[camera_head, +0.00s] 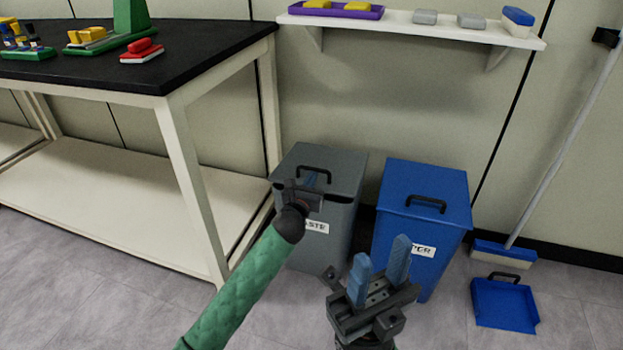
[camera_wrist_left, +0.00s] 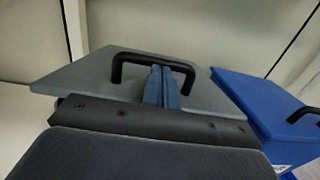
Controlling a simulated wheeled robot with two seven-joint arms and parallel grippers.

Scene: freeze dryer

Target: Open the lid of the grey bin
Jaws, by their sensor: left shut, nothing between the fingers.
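The grey bin (camera_head: 335,232) stands on the floor right of the bench, with a white label on its front. Its grey lid (camera_head: 345,166) has a black loop handle (camera_head: 318,171) on top; a dark gap shows under the lid's front edge, and I cannot tell whether the lid is slightly raised. My left gripper (camera_head: 311,180) is at the lid by the handle. In the left wrist view its blue fingers (camera_wrist_left: 161,86) are shut and empty, overlapping the handle (camera_wrist_left: 128,62); contact is unclear. My right gripper (camera_head: 380,262) is open and empty, in front of the blue bin.
A blue bin (camera_head: 425,190) with a black handle stands close on the right. A bench (camera_head: 150,72) with its lower shelf is at the left. A wall shelf (camera_head: 400,20) hangs above. A broom (camera_head: 565,150) and blue dustpan (camera_head: 504,302) are at the far right.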

